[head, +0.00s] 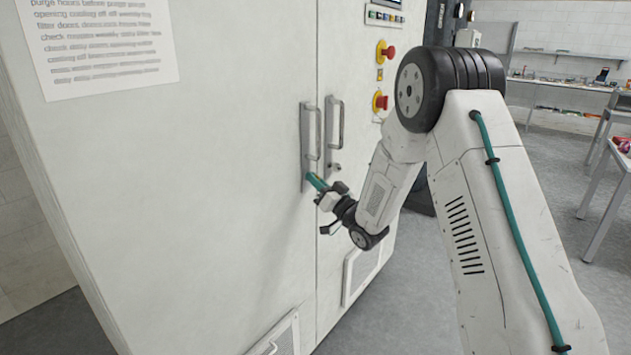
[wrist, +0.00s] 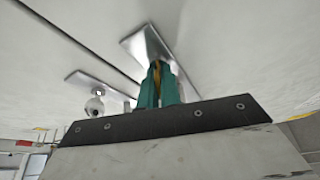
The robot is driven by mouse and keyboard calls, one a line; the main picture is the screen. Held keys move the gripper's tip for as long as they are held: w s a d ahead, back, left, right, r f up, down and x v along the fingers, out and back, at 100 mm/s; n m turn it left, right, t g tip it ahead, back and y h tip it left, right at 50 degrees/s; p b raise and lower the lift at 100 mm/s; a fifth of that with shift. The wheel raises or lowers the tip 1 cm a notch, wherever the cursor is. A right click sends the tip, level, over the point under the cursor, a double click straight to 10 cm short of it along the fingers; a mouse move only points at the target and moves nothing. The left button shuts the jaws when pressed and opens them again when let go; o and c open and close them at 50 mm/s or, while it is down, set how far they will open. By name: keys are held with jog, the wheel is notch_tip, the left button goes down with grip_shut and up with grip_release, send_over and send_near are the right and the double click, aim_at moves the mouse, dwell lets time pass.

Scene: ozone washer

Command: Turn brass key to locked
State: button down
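The brass key (wrist: 157,76) shows as a narrow yellow-brown strip between the two teal fingers of my gripper (wrist: 159,70) in the wrist view. The fingers are close together on either side of it, with their tips against a metal plate (wrist: 145,44). In the head view, my gripper (head: 313,179) reaches the lower end of the left door's handle plate (head: 306,130). Most of the key and its keyhole are hidden by the fingers, so I cannot tell the key's angle.
The right door has its own handle (head: 337,125) and a round lock (head: 335,167), also in the wrist view (wrist: 95,105). Red emergency buttons (head: 387,52) sit on the cabinet at the upper right. A printed notice (head: 97,45) hangs at left. Open floor lies right of my arm.

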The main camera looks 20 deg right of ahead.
jog(key=shift+n+g+y, duration=0.5)
jog(key=shift+n+y, duration=0.5)
jog(key=shift+n, duration=1.7)
jog(key=c, duration=1.6)
grip_release()
jog(key=shift+d, duration=0.1)
jog(key=v, duration=0.7)
jog(key=shift+s+d+f, duration=0.25)
